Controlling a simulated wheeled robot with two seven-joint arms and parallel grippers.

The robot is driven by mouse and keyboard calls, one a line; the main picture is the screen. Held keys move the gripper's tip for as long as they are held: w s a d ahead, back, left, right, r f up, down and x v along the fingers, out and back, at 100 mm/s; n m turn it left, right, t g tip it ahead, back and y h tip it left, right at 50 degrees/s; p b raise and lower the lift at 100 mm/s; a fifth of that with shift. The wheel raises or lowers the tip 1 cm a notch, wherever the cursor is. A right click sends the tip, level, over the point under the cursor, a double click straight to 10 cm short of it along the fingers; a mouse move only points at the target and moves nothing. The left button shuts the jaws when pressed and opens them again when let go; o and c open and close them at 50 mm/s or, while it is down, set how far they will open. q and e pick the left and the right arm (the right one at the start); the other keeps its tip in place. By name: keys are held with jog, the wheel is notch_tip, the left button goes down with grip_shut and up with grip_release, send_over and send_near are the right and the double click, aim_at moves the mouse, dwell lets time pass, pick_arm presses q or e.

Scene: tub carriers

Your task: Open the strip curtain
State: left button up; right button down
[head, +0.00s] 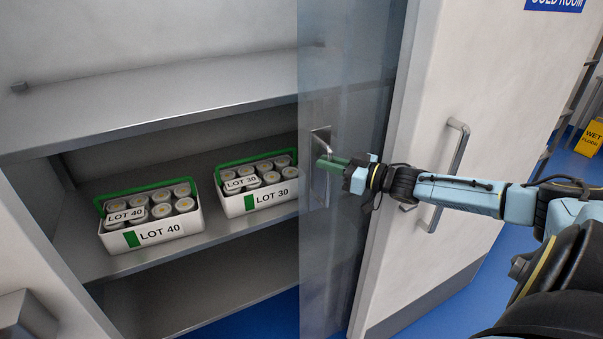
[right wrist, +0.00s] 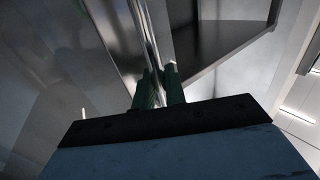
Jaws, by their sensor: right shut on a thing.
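The strip curtain (head: 345,60) is a see-through bluish sheet hanging at the right part of the cabinet opening, beside the white door. A metal handle (head: 321,136) on a small plate shows at its left part. My right gripper (head: 333,162) has green fingers and is shut on this handle. In the right wrist view the fingers (right wrist: 159,88) close around a thin metal bar (right wrist: 152,45). The fingers hide part of the handle. My left gripper is not in view.
The white door (head: 490,75) with a long handle (head: 455,165) stands at right. A yellow wet floor sign (head: 592,137) is far right.

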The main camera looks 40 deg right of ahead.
jog(key=d, duration=0.3)
jog(key=shift+s, duration=0.35)
jog(key=shift+f, duration=0.1)
jog(key=c, duration=1.6)
grip_release()
jog(key=shift+o, duration=0.2)
